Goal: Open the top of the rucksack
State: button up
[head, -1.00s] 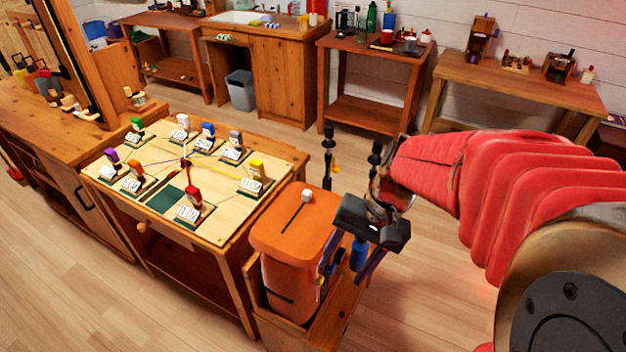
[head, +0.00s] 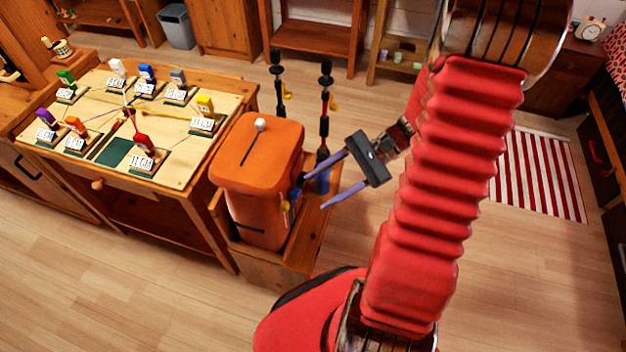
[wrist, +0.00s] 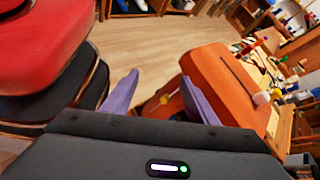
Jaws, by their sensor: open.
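The orange rucksack (head: 262,205) stands upright in a low wooden crate, its flat top lid (head: 262,150) closed. A dark strap or cord with a white round knob (head: 261,125) lies on the lid. My gripper (head: 335,182) is open and empty to the right of the rucksack, its purple fingers pointing left towards the rucksack's side. In the wrist view the fingers (wrist: 155,95) are spread, and the right one overlaps the rucksack's side (wrist: 215,90). Blue and yellow items hang on the rucksack's right side, partly hidden by a finger.
The wooden crate (head: 265,270) holds the rucksack. A table (head: 190,150) with coloured figures and cards stands close on the left. Two dark poles (head: 324,105) stand behind the rucksack. A red-and-white striped rug (head: 540,175) and open floor are at right.

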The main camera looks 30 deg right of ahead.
jog(key=d+f+m+t+y, duration=0.1)
jog(key=d+f+m+t, duration=1)
jog(key=shift+s, duration=0.25)
jog(key=shift+w, duration=0.1)
jog(key=x, duration=1.3)
jog(key=shift+w+a, duration=0.25)
jog(key=shift+c, duration=0.4)
grip_shut()
jog(key=shift+d+m, duration=0.15)
jog(key=shift+m, duration=0.15)
